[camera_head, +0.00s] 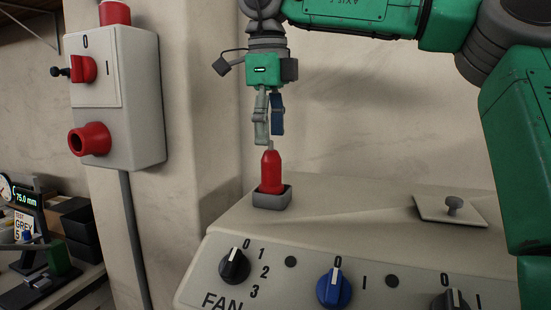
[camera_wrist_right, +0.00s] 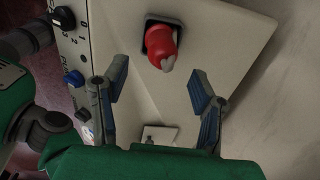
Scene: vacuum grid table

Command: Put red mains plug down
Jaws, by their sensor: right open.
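The red mains plug (camera_head: 271,172) stands upright in a small grey square holder (camera_head: 271,197) on top of the console. In the right wrist view the plug (camera_wrist_right: 161,46) sits in its dark square holder, beyond the fingertips. My right gripper (camera_head: 269,142) is above the plug, its fingers pointing down. In the right wrist view the gripper (camera_wrist_right: 161,82) is open, with a wide gap between its fingers and nothing held. My left gripper is in neither view.
The console (camera_head: 335,215) has a fan knob (camera_head: 234,266), a blue knob (camera_head: 334,288) and a square plate with a small knob (camera_head: 452,206). A wall switch box (camera_head: 132,100) with a red socket (camera_head: 90,139) hangs at left. A gauge stand (camera_head: 32,225) is at far left.

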